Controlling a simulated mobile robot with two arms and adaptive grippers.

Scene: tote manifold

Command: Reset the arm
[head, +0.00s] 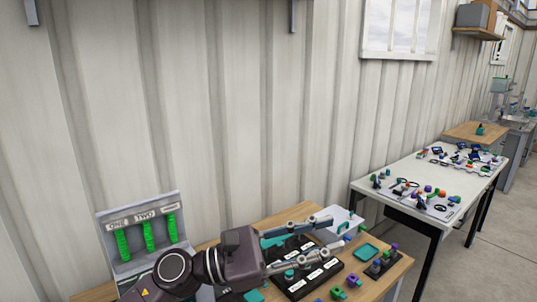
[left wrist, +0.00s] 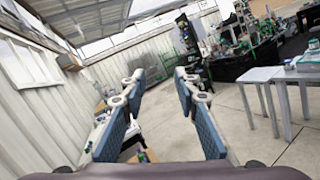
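My left gripper (head: 312,240) reaches in from the lower left in the head view and points right, above the wooden table. Its two fingers are spread wide apart with nothing between them. The left wrist view shows the same open gripper (left wrist: 160,98) with blue finger pads, looking out over the room. My right gripper is in neither view.
Below the gripper, the wooden table (head: 285,218) carries a black labelled tray (head: 318,277), a teal dish (head: 366,252) and small coloured parts. A grey panel with green coils (head: 143,215) stands at left. A white table (head: 408,172) with several parts stands farther right.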

